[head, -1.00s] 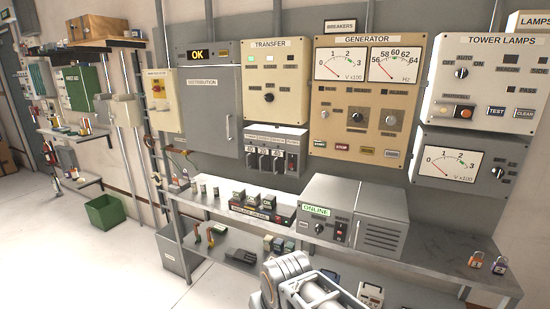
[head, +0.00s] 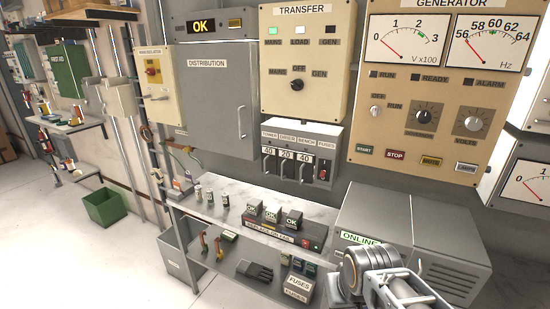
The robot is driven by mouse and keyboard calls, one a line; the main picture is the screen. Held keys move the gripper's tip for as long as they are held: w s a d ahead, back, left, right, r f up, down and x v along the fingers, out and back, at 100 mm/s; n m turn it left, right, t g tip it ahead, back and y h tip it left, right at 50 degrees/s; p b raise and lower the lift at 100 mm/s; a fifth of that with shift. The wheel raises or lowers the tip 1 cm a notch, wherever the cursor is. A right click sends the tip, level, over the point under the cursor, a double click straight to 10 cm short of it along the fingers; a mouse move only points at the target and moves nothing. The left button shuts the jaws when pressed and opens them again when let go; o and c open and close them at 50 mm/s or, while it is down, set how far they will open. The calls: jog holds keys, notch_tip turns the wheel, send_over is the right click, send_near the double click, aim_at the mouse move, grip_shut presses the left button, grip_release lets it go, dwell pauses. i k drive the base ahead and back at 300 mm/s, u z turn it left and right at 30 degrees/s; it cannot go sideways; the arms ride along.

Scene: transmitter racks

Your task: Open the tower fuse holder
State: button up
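The grey fuse block (head: 331,142) hangs on the wall below the TRANSFER panel, right of the distribution cabinet. It has a row of dark fuse holders with white number tags. The tower fuse holder (head: 270,166) is the leftmost, under a label that seems to read TOWER and a tag reading 40. It looks closed, its dark handle upright in line with its neighbours. Part of my arm shows at the bottom right, below and to the right of the fuse block and well apart from it. My gripper's fingertips are not in view.
A lower shelf holds tools and a FUSES box (head: 298,287). The space before the fuse block is clear.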

aim_at(269, 155)
jog(key=u, duration=0.4)
jog(key=i, duration=0.7)
jog(key=u, duration=0.95)
jog(key=i, duration=0.25)
jog(key=u, duration=0.2)
